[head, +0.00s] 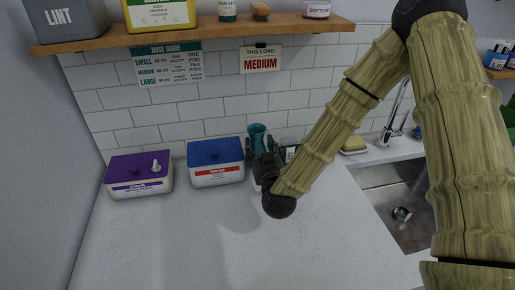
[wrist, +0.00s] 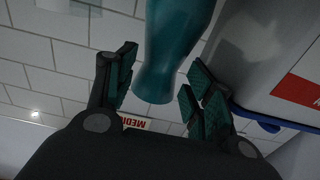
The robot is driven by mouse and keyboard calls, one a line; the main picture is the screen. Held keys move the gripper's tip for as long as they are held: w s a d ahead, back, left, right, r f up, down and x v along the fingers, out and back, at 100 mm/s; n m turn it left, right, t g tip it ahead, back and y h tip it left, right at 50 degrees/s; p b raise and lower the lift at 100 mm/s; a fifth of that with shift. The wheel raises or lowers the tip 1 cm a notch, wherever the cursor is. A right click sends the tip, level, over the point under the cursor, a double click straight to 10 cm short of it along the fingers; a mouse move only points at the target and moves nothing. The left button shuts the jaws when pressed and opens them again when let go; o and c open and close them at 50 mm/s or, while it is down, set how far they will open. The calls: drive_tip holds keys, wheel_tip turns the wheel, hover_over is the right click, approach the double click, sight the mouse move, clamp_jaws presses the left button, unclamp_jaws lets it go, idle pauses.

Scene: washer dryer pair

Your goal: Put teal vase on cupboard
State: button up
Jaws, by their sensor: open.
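The teal vase (head: 257,134) stands at the back of the white counter, near the tiled wall and just right of the blue-lidded box. My gripper (head: 264,156) is in front of it, partly hiding its lower part. In the wrist view, which is upside down, the vase (wrist: 175,50) shows between the two open fingers of my gripper (wrist: 164,72), with gaps on both sides. I cannot make out a cupboard in either view.
A blue-lidded box (head: 216,163) and a purple-lidded box (head: 139,175) stand left of the vase. A jar (head: 289,147) is close on its right. A wooden shelf (head: 200,35) hangs above. The sink (head: 400,205) is at right. The front counter (head: 190,245) is clear.

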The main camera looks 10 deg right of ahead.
drive_tip(key=shift+w+p, duration=0.95)
drive_tip(key=shift+w, duration=1.4)
drive_tip(key=c, duration=1)
drive_tip(key=shift+r, duration=0.1)
drive_tip(key=shift+r, duration=0.1)
drive_tip(key=shift+r+b, duration=0.7)
drive_tip(key=shift+r, duration=0.5)
approach(259, 136)
drive_tip(key=s+a+r, duration=0.1)
drive_tip(key=s+a+r+p, duration=0.1)
drive_tip(key=a, duration=0.1)
drive_tip(key=shift+s+a+r, duration=0.1)
drive_tip(key=shift+s+r, duration=0.15)
drive_tip(key=shift+s, duration=0.15)
